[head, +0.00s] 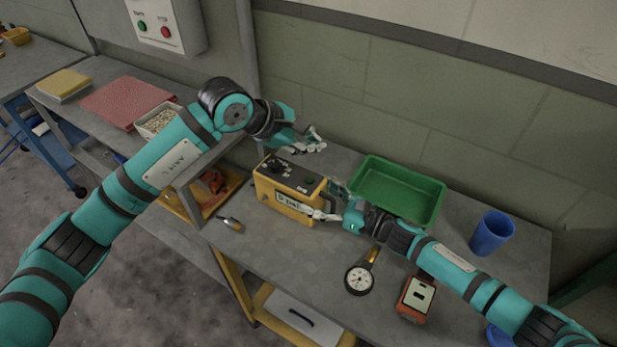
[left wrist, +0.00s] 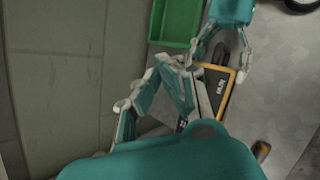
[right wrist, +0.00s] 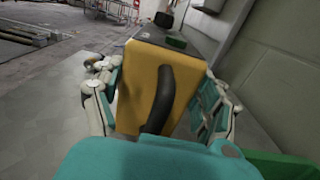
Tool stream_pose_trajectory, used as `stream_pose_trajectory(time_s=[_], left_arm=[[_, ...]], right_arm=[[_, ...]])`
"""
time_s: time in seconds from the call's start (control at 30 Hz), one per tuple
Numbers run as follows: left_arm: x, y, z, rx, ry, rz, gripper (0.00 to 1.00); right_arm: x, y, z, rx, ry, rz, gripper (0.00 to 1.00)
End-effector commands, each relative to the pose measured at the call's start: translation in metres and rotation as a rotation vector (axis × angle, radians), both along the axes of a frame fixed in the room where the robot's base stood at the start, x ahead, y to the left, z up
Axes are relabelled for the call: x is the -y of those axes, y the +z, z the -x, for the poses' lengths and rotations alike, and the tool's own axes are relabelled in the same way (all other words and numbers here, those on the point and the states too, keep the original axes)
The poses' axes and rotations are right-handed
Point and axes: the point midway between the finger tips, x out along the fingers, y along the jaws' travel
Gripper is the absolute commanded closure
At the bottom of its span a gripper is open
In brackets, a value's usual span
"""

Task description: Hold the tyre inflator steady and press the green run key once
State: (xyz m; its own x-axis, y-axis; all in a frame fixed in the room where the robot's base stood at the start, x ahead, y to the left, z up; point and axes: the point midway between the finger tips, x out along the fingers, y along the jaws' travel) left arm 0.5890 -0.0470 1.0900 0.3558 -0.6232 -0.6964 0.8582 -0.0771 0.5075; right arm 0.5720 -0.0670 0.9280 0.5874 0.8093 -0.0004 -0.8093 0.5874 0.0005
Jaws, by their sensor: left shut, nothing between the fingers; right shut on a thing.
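The tyre inflator (head: 290,205) is a yellow box with a dark top and a black knob, upright on the grey bench. It also shows, partly hidden, in the left wrist view (left wrist: 234,78). My right gripper (head: 328,201) is shut on its right end, fingers along both sides. The right wrist view shows the yellow end (right wrist: 145,90) and black handle (right wrist: 160,100) between these fingers. The green key (right wrist: 176,43) sits on top. My left gripper (head: 314,144) is shut and empty, above and behind the inflator, apart from it in the head view.
A green tray (head: 433,212) stands behind my right gripper, with a blue cup (head: 492,233) to its right. A round gauge (head: 359,279) and an orange device (head: 415,298) lie in front. A small tool (head: 231,223) lies near the left front edge.

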Motion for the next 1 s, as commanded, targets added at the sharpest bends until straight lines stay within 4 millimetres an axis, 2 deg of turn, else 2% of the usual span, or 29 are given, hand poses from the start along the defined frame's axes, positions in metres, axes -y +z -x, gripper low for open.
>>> stream_pose_trajectory(time_s=[0.3, 0.5, 0.7, 1.0], left_arm=[[0.000, -0.047, 0.001, -0.004, 0.001, -0.001, 1.00], [0.000, -0.067, 0.000, -0.003, 0.000, 0.000, 1.00], [0.000, -0.076, 0.000, -0.001, -0.001, 0.000, 1.00], [0.000, -0.076, 0.000, -0.001, -0.001, 0.000, 1.00]], right_arm=[[0.000, 0.000, 0.000, 0.001, 0.000, -0.001, 0.84], [0.000, 0.000, 0.000, 0.001, 0.000, -0.001, 0.84], [0.000, 0.001, 0.000, 0.001, 0.000, -0.001, 0.84], [0.000, 0.001, 0.000, 0.001, 0.000, -0.001, 0.84]])
